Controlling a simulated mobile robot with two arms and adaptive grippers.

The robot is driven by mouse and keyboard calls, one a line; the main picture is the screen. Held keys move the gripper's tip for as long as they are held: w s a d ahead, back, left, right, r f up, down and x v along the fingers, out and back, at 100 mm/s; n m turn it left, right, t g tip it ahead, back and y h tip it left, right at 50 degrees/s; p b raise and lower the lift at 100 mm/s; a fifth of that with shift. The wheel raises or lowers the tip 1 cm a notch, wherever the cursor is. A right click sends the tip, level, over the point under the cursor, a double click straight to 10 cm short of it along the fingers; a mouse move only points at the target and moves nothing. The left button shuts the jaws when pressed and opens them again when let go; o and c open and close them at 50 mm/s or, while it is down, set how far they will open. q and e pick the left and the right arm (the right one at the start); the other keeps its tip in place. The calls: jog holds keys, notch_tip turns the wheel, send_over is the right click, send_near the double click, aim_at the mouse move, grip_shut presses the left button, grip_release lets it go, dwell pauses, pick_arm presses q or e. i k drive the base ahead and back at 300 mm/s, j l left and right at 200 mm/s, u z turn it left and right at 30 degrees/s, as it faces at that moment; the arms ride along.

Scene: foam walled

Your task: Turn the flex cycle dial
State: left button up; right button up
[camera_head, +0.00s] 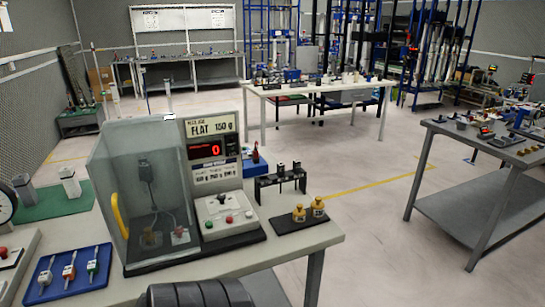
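A bench-top test machine (215,165) stands on the near table, with a clear-walled chamber (112,215) on its left and a yellow handle on the chamber's front. Its upright panel carries a sign and a red-lit display (206,150) that seems to read 0. Below the panel is a sloped grey control box (235,203). The knob's exact angle is too small to tell. Neither of my grippers is in view.
A blue tray (45,283) with several small tools lies left of the machine. A black rack (280,182) and two yellow weights (308,211) on a dark mat stand to its right. A side table (500,165) is at the right, with open floor between.

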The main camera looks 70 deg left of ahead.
aim_at(220, 196)
jog(key=i+u, duration=0.1)
jog(key=u, duration=0.3)
jog(key=i+j+u, duration=0.1)
jog(key=u, duration=0.7)
jog(key=i+u, duration=0.15)
jog(key=u, duration=1.15)
